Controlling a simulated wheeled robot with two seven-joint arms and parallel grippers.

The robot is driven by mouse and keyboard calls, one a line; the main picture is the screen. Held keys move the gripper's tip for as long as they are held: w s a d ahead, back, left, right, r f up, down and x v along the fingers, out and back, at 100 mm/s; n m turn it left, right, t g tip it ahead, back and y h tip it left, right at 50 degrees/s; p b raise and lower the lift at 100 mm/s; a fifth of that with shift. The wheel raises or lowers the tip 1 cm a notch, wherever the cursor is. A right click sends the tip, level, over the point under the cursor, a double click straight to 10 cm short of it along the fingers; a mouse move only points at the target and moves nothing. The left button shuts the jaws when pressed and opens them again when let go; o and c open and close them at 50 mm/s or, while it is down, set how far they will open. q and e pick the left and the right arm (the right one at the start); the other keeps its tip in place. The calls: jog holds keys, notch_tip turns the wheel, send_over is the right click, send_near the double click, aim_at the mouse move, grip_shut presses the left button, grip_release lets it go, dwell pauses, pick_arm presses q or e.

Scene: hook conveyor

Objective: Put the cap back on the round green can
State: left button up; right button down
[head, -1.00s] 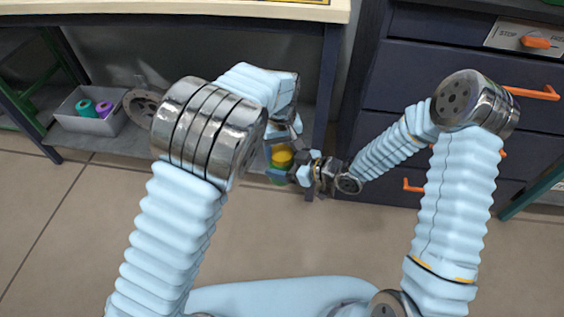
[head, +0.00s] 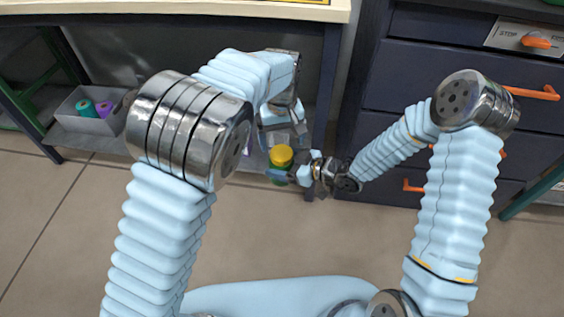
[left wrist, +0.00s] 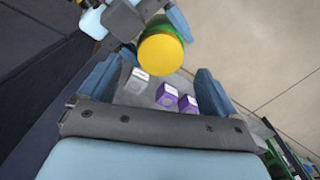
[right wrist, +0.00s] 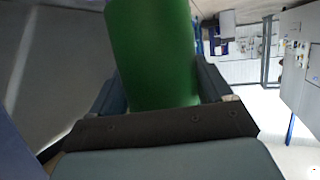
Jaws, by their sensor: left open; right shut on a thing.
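The round green can (head: 277,180) is held in my right gripper (head: 293,175). In the right wrist view the green can (right wrist: 152,50) fills the space between the two fingers. The yellow cap (head: 281,156) sits on the can's top. In the left wrist view the yellow cap (left wrist: 161,55) shows as a full disc, with the green can (left wrist: 160,20) partly visible behind it. My left gripper (head: 284,135) is open and empty, just behind and above the cap in the head view, and apart from it. Whether the cap is fully seated cannot be told.
A grey bin (head: 92,112) with teal and purple spools stands on a low shelf at left. Purple boxes (left wrist: 178,98) show beyond the cap in the left wrist view. A dark drawer cabinet (head: 430,75) stands at right, a workbench (head: 180,8) at the back.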

aim_at(282, 153)
pick_arm(q)
jog(key=shift+c, duration=0.7)
jog(key=shift+r, duration=0.35)
jog(key=shift+c, duration=0.8)
notch_tip(282, 153, up, 3)
jog(key=shift+f, duration=0.1)
jog(key=shift+f, duration=0.15)
jog(key=shift+f, duration=3.9)
jog(key=shift+c, duration=0.4)
